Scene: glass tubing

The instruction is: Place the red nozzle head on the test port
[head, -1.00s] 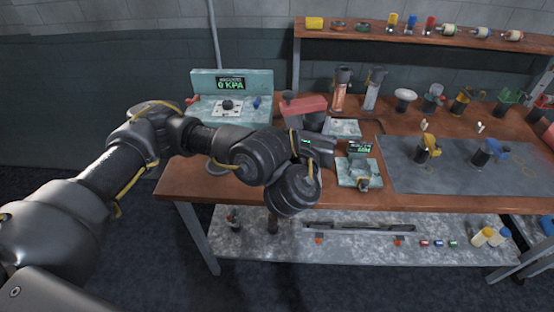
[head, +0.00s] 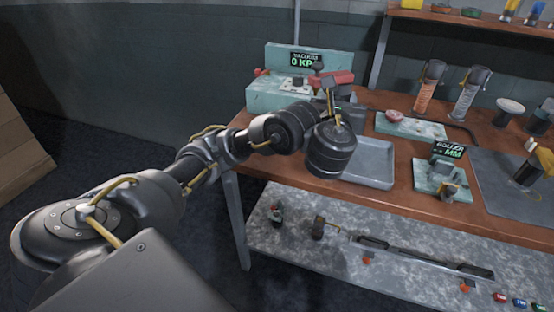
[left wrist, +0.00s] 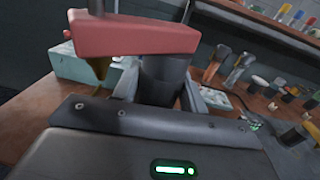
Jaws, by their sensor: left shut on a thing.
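The red nozzle head (head: 338,78) is a red block on a dark cylindrical body. In the left wrist view the red block (left wrist: 130,36) spans the top, with a brassy tip hanging below its left part. My left gripper (head: 335,97) is shut on the dark body (left wrist: 163,82) below the block. It holds the head above the bench, at the right side of the teal vacuum tester (head: 270,96). The tester's display reads 0 KPA. A white plate with a dark fitting (head: 297,84), seemingly the test port, sits on its top. My right gripper is not in view.
A grey tray (head: 372,165) lies on the bench below my left wrist. A teal pad with a pinkish piece (head: 395,117) and a roller device (head: 440,178) stand to the right. Two tall cylinders (head: 432,84) stand farther back.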

